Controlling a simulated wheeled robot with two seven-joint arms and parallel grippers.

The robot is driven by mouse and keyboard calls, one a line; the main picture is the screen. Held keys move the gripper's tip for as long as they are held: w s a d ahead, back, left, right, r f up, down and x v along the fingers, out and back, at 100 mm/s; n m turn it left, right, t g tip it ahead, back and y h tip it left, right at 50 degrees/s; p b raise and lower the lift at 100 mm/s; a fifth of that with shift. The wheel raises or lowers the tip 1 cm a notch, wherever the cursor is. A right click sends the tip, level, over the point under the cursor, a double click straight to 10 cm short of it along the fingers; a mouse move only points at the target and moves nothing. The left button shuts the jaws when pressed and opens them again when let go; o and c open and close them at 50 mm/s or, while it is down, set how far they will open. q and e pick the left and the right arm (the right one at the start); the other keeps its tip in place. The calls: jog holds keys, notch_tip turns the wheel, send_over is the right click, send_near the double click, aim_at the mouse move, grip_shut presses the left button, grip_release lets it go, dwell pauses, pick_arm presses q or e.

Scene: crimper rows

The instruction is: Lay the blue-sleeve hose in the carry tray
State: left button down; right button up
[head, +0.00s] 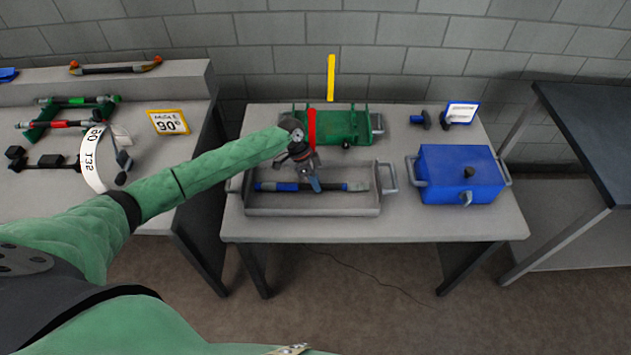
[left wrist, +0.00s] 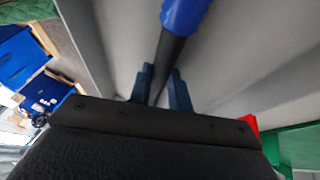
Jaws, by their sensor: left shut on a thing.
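The blue-sleeve hose (head: 285,187) is a dark hose with a blue sleeve and a greyish right end. It lies lengthwise within the outline of the grey carry tray (head: 313,210), which stands on the middle table. My left gripper (head: 314,186) is over the tray, shut on the hose near its middle. In the left wrist view the blue sleeve (left wrist: 184,14) is just beyond the fingertips (left wrist: 163,72), with the dark hose between them. I cannot tell whether the hose touches the tray floor. My right gripper is not in view.
Behind the tray stands a green machine (head: 345,125) with a red upright part (head: 311,128). A blue box (head: 460,173) stands to the right, near a small blue-framed sign (head: 461,112). The left table holds a green rack (head: 45,122) with hoses.

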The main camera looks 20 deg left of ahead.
pick_arm(q)
jog(key=c, duration=1.3)
grip_release()
jog(key=shift+c, duration=0.2)
jog(key=shift+o, duration=0.7)
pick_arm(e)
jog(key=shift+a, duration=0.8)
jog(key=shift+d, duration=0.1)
